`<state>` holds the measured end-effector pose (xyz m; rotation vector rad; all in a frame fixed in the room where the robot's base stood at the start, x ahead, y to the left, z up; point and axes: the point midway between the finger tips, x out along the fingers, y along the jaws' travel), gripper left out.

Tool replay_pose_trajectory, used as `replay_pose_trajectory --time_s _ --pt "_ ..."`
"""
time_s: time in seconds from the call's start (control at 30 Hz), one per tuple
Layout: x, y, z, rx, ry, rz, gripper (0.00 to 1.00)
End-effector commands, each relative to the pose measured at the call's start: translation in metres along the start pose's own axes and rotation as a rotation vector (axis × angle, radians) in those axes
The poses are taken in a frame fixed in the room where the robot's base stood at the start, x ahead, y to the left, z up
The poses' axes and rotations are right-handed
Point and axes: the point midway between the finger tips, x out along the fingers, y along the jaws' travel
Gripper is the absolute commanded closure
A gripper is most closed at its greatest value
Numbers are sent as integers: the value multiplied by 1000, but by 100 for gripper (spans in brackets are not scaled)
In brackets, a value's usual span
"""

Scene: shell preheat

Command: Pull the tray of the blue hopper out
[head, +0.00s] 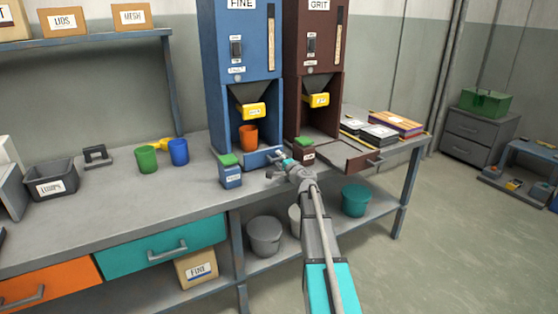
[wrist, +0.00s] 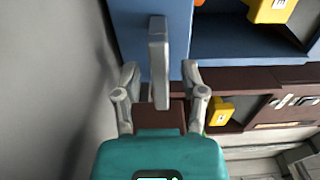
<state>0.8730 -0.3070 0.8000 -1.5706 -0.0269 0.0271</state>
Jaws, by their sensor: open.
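The blue hopper (head: 243,45), labelled FINE, stands at the back of the bench. Its blue tray (head: 262,157) sits at its base and appears pushed in. An orange cup (head: 248,135) stands inside the hopper's bay, under the yellow spout (head: 254,111). My gripper (head: 275,168) is in front of the tray and hides part of its front. In the wrist view, the grey handle bar (wrist: 158,60) lies between the two spread fingers of my gripper (wrist: 160,85), with a visible gap on each side.
The brown hopper (head: 313,45), labelled GRIT, stands to the right with its tray (head: 348,154) out. A blue box with a green top (head: 231,174) and a brown one (head: 302,152) flank my gripper. Green (head: 147,159) and blue (head: 178,152) cups stand left.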

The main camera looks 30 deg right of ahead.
Motion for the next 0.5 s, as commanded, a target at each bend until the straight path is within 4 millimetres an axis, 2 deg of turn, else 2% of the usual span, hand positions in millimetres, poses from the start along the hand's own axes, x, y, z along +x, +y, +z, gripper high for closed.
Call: replay_pose_trajectory --time_s 0.33,0.37,0.5 --pt "2 0 0 0 0 0 46" --pt "2 0 0 0 0 0 49" --pt "2 0 0 0 0 0 75"
